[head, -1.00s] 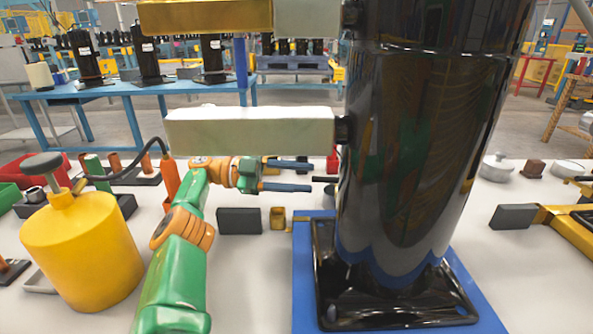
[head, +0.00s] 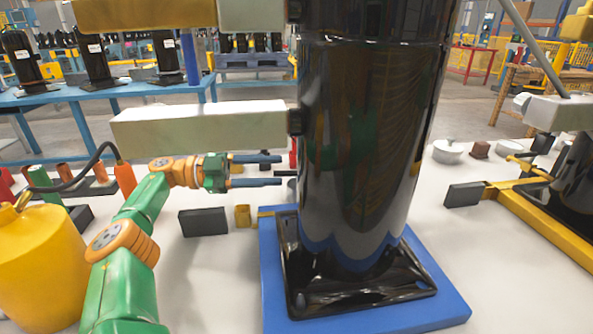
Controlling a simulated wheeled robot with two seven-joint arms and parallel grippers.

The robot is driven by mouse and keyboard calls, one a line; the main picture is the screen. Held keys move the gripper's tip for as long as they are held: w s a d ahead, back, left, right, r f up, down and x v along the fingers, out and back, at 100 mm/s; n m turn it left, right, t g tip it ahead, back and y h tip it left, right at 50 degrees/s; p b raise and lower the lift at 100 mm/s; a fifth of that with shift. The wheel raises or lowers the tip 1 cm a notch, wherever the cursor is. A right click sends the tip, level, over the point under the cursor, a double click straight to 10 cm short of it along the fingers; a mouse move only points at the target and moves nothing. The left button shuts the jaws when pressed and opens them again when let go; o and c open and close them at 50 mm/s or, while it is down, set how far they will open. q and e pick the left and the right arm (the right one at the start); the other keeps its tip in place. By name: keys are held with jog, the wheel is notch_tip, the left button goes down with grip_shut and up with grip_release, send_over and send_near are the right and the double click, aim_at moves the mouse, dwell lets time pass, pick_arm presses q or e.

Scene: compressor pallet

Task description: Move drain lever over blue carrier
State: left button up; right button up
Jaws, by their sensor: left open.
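A large black compressor (head: 365,150) stands upright on the blue carrier (head: 440,305). A short, dark rod (head: 287,173), which looks like the drain lever, sticks out to the left from the compressor's side. My left gripper (head: 281,170) is open, its two blue-grey fingers pointing right at the compressor. In the picture its fingertips lie above and below the rod's outer end; I cannot tell whether they touch it. The rod is small and partly hidden. My right gripper is not in view.
A pale block (head: 205,127) juts from the compressor above my left gripper. A dark block (head: 203,222) and a small yellow block (head: 243,215) lie left of the carrier. A yellow can (head: 40,262) stands at left. A yellow frame (head: 545,228) lies at right.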

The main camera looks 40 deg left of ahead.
pick_arm(q)
jog(key=shift+w+d+f, duration=0.3)
jog(key=shift+w+f, duration=0.4)
jog(key=shift+w, duration=0.1)
jog(key=x, duration=0.5)
jog(key=shift+s+d+r, duration=0.1)
jog(key=shift+s+r, duration=0.1)
jog(key=shift+r, duration=0.1)
jog(key=shift+w+d+f, duration=0.1)
jog(key=shift+w+d, duration=0.1)
jog(key=shift+w, duration=0.15)
jog(key=shift+s, duration=0.1)
grip_shut()
